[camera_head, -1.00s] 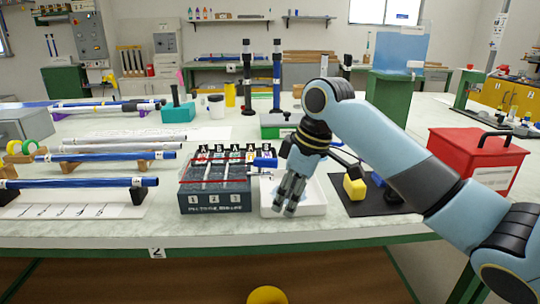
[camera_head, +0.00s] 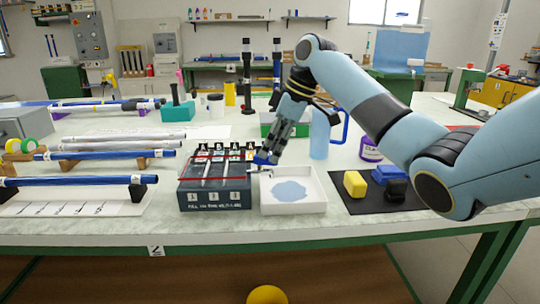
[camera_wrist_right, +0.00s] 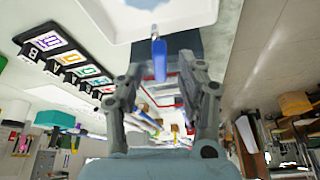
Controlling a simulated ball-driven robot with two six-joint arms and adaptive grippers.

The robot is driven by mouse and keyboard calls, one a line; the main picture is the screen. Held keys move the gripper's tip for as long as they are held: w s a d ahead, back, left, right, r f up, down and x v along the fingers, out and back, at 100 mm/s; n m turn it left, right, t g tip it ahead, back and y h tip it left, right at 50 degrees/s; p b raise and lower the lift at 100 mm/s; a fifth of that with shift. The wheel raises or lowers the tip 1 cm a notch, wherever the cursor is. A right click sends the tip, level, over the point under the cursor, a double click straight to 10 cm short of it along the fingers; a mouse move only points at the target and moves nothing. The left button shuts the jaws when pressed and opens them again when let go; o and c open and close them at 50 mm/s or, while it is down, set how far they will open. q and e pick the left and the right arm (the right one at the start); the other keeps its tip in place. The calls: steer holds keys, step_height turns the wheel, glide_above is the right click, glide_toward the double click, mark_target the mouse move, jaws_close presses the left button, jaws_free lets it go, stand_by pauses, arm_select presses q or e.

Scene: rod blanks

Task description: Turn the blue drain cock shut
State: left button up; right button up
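The blue drain cock (camera_head: 262,160) sticks out at the right side of a dark grey block-like tank (camera_head: 215,200) with numbered front labels. My right gripper (camera_head: 272,150) reaches down to it and partly hides it in the head view. In the right wrist view, the cock's blue lever (camera_wrist_right: 159,60) lies between the two fingers of my right gripper (camera_wrist_right: 163,72), which are spread apart with visible gaps. Contact cannot be told. A white tray (camera_head: 318,206) beside the tank holds a pale blue puddle. My left gripper is not in view.
A black mat (camera_head: 370,208) with yellow, blue and black blocks lies right of the tray. A pale blue jug (camera_head: 319,135) and a purple-banded jar (camera_head: 371,150) stand behind. Blue rods (camera_head: 70,182) rest on supports at left.

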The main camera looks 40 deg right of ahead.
steer(key=shift+x, duration=1.05)
steer(key=shift+c, duration=0.4)
jaws_close()
